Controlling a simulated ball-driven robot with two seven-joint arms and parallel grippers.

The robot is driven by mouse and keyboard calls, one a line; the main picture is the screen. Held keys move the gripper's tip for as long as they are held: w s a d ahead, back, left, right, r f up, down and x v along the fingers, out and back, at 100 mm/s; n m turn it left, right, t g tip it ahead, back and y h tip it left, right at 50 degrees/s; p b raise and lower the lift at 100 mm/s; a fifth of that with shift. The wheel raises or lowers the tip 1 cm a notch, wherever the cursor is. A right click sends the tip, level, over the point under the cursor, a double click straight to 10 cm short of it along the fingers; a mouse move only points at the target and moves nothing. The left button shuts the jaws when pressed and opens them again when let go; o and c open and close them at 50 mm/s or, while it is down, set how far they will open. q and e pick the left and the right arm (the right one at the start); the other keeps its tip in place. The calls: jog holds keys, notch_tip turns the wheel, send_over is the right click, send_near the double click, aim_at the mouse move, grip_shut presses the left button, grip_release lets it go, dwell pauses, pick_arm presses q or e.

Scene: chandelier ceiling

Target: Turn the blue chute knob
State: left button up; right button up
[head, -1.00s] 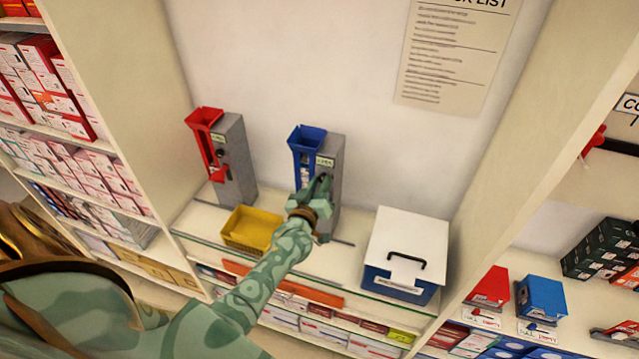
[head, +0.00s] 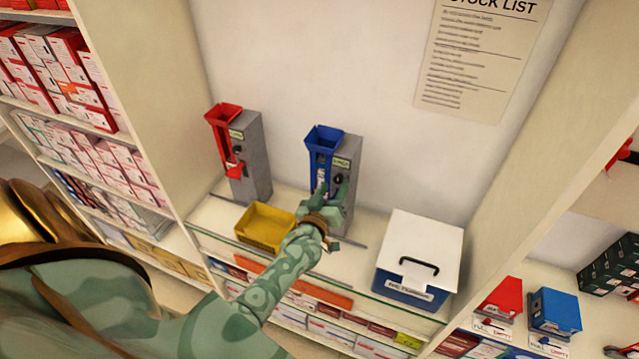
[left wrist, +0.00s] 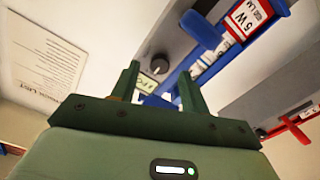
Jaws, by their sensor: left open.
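The blue chute (head: 324,139) stands on the counter, fixed to a grey upright housing (head: 350,160) with a small label. Its dark round knob (head: 338,179) shows on the housing's front, just above my left fingertips. My left gripper (head: 333,190) is open and empty in front of the housing. In the left wrist view, the knob (left wrist: 160,63) lies beyond and between the two spread green fingers (left wrist: 160,88), apart from them as far as I can tell. Part of the blue chute (left wrist: 203,30) with a labelled box in it shows at the right. My right gripper is not in view.
A red chute (head: 223,116) on its own grey housing stands to the left. A yellow tray (head: 264,228) sits below it on the counter. A white-lidded blue box (head: 420,248) stands to the right. Stocked shelves (head: 75,130) flank both sides.

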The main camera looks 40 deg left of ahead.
pick_arm(q)
jog(key=v, duration=1.4)
jog(key=shift+d, duration=0.15)
jog(key=s+d+f+m+g+h+b, duration=0.1)
jog(key=s+d+f+m+g+b, duration=0.3)
jog(key=f, duration=0.6)
jog(key=s+d+f+g+h, duration=0.15)
jog(key=s+f, duration=0.35)
jog(key=f, duration=0.5)
jog(key=s+d+f+m+g+h+b, duration=0.1)
jog(key=s+d+f+m+g+h, duration=0.25)
jog(key=f, duration=0.75)
jog(key=s+a+f+m+g+b, duration=0.1)
jog(key=s+f+g+b, duration=0.1)
jog(key=s+f+b, duration=0.2)
jog(key=s+a+f+m+g+y+b, duration=0.1)
jog(key=s+a+f+g+b, duration=0.1)
jog(key=s+f, duration=0.9)
jog(key=s+a+f+m+g+y+b, duration=0.1)
jog(key=s+f+g+b, duration=0.2)
jog(key=s+f+b, duration=0.3)
jog(key=s+f, duration=0.1)
jog(key=s, duration=0.2)
jog(key=shift+a+f+m+g, duration=0.15)
jog(key=shift+a+m+g, duration=0.2)
jog(key=shift+g, duration=0.05)
jog(key=shift+s, duration=0.1)
jog(key=shift+c, duration=1)
jog(key=shift+s, duration=0.15)
